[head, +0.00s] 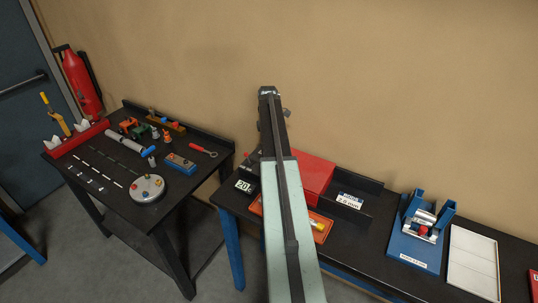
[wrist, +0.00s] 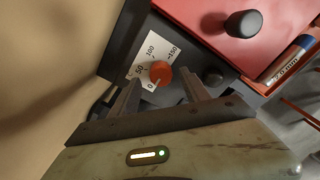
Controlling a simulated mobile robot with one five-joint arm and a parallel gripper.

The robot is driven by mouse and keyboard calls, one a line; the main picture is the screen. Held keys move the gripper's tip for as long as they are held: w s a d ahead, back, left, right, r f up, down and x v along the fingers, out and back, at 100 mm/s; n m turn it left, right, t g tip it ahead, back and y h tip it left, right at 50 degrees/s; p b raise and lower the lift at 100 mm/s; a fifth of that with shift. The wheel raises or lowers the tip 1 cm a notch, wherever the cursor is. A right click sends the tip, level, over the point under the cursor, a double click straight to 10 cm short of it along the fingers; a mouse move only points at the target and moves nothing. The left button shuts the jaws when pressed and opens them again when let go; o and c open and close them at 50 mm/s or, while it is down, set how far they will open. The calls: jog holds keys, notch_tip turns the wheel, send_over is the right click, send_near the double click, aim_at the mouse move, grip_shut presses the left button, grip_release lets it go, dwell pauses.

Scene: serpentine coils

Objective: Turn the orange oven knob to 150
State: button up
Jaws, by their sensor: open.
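The orange oven knob (wrist: 161,72) shows in the wrist view on a dark panel, in front of a white scale plate (wrist: 140,66) marked 0, 50, 100 and 150. My gripper (wrist: 162,80) is open, with one finger on each side of the knob. I cannot tell whether either finger touches it. A small pale mark shows at the knob's lower edge toward the 0, but the exact setting is too small to read surely. In the head view my arm hides the knob and gripper; the red box (head: 314,178) and a 20 C display (head: 244,187) show beside the arm.
A tan wall rises at the left in the wrist view. A blue fixture (head: 416,245) stands farther right on the bench.

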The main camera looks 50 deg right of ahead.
notch_tip(320, 180, down, 3)
jog(key=shift+b, duration=0.8)
jog(key=shift+r, duration=0.1)
